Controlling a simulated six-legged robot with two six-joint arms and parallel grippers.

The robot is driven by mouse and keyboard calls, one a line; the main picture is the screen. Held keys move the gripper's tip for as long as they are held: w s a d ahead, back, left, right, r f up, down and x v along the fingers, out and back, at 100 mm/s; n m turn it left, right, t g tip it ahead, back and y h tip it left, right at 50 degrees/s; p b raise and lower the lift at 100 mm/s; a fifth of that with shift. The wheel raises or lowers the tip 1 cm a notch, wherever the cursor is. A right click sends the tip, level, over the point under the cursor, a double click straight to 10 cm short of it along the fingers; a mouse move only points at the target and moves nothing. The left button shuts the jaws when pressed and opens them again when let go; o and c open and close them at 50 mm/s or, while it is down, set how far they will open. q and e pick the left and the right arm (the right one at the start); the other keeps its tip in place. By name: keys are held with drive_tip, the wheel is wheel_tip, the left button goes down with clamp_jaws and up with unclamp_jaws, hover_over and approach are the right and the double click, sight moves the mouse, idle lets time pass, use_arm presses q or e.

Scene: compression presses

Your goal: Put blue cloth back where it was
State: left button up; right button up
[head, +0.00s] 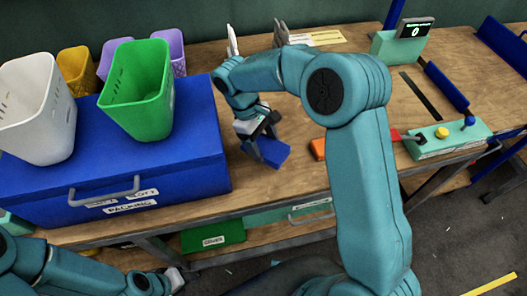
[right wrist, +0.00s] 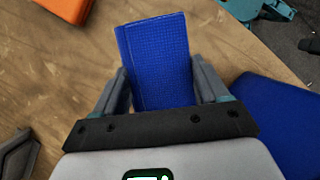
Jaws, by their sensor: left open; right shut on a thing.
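The blue cloth (head: 270,152) is a folded, textured piece held low over the wooden table, to the right of the blue packing box. My right gripper (head: 258,138) is shut on it. In the right wrist view the cloth (right wrist: 155,60) stands out between the two fingers of my right gripper (right wrist: 162,88). I cannot tell whether the cloth touches the tabletop. My left gripper (head: 178,277) is open and empty at the bottom left, below the table's front edge and away from the cloth.
The large blue packing box (head: 190,160) carries a green bin (head: 140,90) and a white bin (head: 38,110). An orange block (head: 318,149) lies right of the cloth. A mint control panel (head: 455,139) stands further right. Bare table (head: 290,185) lies in front of the cloth.

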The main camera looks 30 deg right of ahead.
sight(262, 151)
wheel_tip(262, 151, down, 4)
drive_tip(key=shift+w+f, duration=0.1)
drive_tip(key=shift+w, duration=0.05)
drive_tip(key=shift+f, duration=0.4)
drive_tip(key=shift+a+f, duration=0.1)
drive_tip(key=shift+f, duration=0.15)
drive_tip(key=o, duration=0.9)
drive_tip(key=shift+o, duration=0.2)
drive_tip(key=shift+w+r, duration=0.15)
drive_tip(key=shift+r, duration=0.35)
drive_tip(key=v, duration=1.1)
drive_tip(key=shift+a+r, duration=0.1)
drive_tip(key=shift+r, duration=0.1)
